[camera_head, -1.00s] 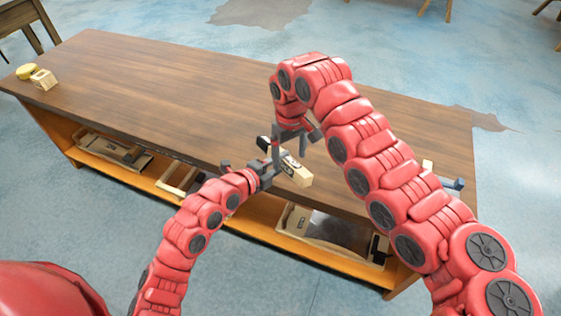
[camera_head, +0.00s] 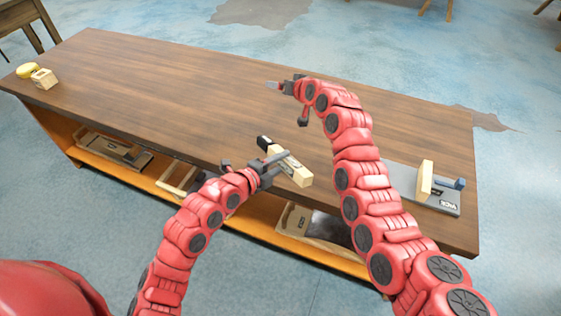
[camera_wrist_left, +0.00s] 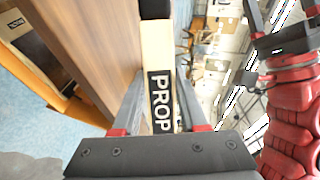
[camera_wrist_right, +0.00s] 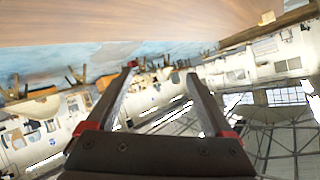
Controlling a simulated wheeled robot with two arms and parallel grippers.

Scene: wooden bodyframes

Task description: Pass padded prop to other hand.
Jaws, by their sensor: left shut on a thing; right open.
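The padded prop is a pale wooden block with a black pad at one end and a "PROP" label (camera_wrist_left: 162,95). In the head view the prop (camera_head: 297,173) is held near the table's front edge, its black end up and to the left. My left gripper (camera_head: 272,168) is shut on its middle; in the left wrist view the fingers stand on both sides of it. My right gripper (camera_head: 280,86) is farther back over the table, apart from the prop. In the right wrist view its fingers (camera_wrist_right: 160,85) are spread with nothing between them.
The wooden table (camera_head: 200,85) is mostly clear in the middle. A grey base with an upright wooden piece (camera_head: 425,180) stands at the right end. A small wooden block (camera_head: 44,78) and a yellow round thing (camera_head: 27,70) sit at the far left. Trays (camera_head: 115,150) lie on the shelf below.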

